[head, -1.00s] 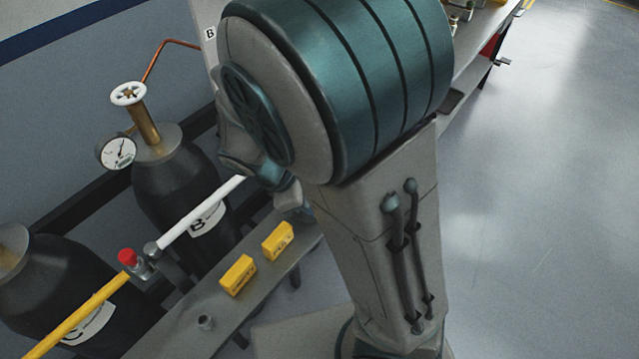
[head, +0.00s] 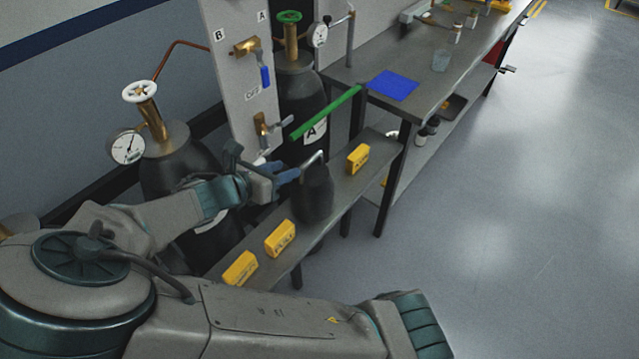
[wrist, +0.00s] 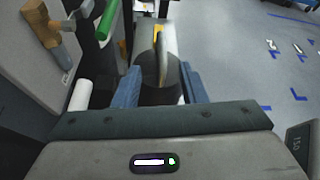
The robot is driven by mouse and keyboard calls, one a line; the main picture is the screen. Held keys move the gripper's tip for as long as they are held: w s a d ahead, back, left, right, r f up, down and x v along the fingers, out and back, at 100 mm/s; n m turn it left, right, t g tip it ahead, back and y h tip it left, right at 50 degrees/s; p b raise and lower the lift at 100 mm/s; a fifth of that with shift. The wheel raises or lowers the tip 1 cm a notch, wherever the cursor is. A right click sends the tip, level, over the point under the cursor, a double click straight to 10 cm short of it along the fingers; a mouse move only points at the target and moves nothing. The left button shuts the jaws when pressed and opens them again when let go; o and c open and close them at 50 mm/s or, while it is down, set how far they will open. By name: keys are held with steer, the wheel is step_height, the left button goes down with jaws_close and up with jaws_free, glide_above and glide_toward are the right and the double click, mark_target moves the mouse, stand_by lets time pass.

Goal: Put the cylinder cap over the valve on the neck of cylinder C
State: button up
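The cylinder cap (head: 313,196) is a dark rounded cap with a light bent handle on top. It stands on the narrow low bench in the middle of the head view. In the wrist view the cap (wrist: 160,93) lies ahead, its handle upright between the fingers. My gripper (head: 285,174) is at the cap's left, close to the handle; its blue fingers (wrist: 160,88) are spread with gaps on both sides of the handle. Cylinder C and its neck are hidden behind my arm, or nearly so, at the head view's left edge.
Yellow blocks (head: 280,238) stand on the low bench (head: 335,185). Cylinder B (head: 170,170), with white handwheel and gauge, and cylinder A (head: 297,95), with green handwheel, stand behind. A valve panel (head: 235,95) and a green bar (head: 328,112) are near my gripper. Open floor lies right.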

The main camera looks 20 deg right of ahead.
mark_target(310, 159)
steer(key=x, duration=1)
steer(key=shift+s, duration=0.1)
steer(key=shift+a, duration=0.1)
jaws_close()
stand_by(1.2)
